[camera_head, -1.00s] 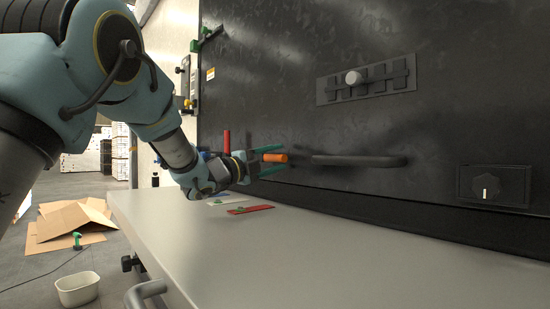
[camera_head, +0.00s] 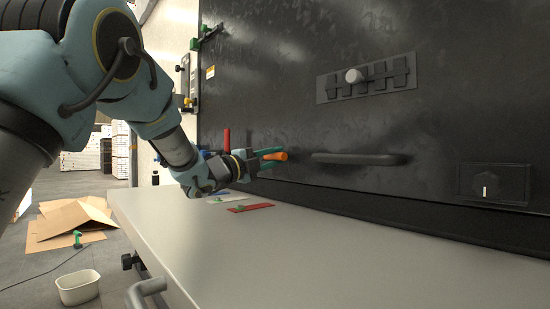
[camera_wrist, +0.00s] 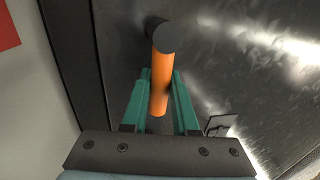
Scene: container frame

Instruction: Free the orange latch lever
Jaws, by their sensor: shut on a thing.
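The orange latch lever (camera_head: 275,156) sticks out from the dark panel, left of the black bar handle. In the wrist view the lever (camera_wrist: 160,83) runs between the two green fingers, with a dark round end at the top. My gripper (camera_head: 271,156) is at the lever in the head view, its green fingers closed around it. In the wrist view my gripper (camera_wrist: 160,90) has a finger on each side of the lever. The fingers hide part of the lever in the head view.
A black bar handle (camera_head: 358,159) juts out to the right. A slotted plate with a pale knob (camera_head: 354,76) is above, and a dial (camera_head: 487,186) is at far right. A red upright bar (camera_head: 227,140) stands behind my gripper. The grey table (camera_head: 330,260) below is mostly clear, with a red strip (camera_head: 250,207).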

